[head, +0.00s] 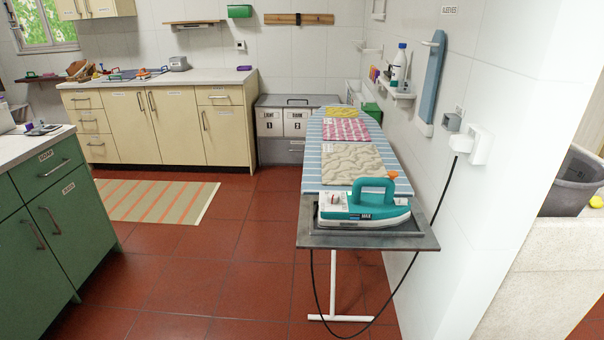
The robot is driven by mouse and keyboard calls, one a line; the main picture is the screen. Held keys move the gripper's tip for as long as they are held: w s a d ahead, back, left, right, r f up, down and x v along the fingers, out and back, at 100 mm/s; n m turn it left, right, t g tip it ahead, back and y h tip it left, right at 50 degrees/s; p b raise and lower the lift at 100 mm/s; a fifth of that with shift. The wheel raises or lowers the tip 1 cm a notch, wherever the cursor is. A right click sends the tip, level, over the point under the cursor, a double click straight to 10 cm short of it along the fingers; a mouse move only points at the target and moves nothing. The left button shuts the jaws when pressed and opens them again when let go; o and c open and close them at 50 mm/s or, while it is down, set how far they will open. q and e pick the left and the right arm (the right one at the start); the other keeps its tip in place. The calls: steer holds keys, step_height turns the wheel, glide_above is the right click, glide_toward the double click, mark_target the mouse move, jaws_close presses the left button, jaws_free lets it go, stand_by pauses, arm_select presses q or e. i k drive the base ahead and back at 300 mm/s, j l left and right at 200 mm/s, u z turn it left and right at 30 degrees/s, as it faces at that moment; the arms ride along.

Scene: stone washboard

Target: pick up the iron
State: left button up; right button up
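The iron (364,210) is teal and white with a teal loop handle on top. It rests on the grey metal plate (425,240) at the near end of the ironing board (312,165). Its pointed end is toward the right. A black cord (312,280) hangs from the board's end in a loop to near the floor and rises to a white wall socket (480,146) on the right. The board has blue and white stripes and bears folded cloths. Neither of my grippers shows in the head view.
Folded cloths in beige (352,163), pink (345,131) and yellow lie along the board. The white wall (470,230) stands close to its right side. Green cabinets (60,220) are at the left. Red tiled floor (220,275) lies open between them, with a striped rug (150,201) farther back.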

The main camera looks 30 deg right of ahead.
mark_target(356, 210)
steer(key=z, duration=1.15)
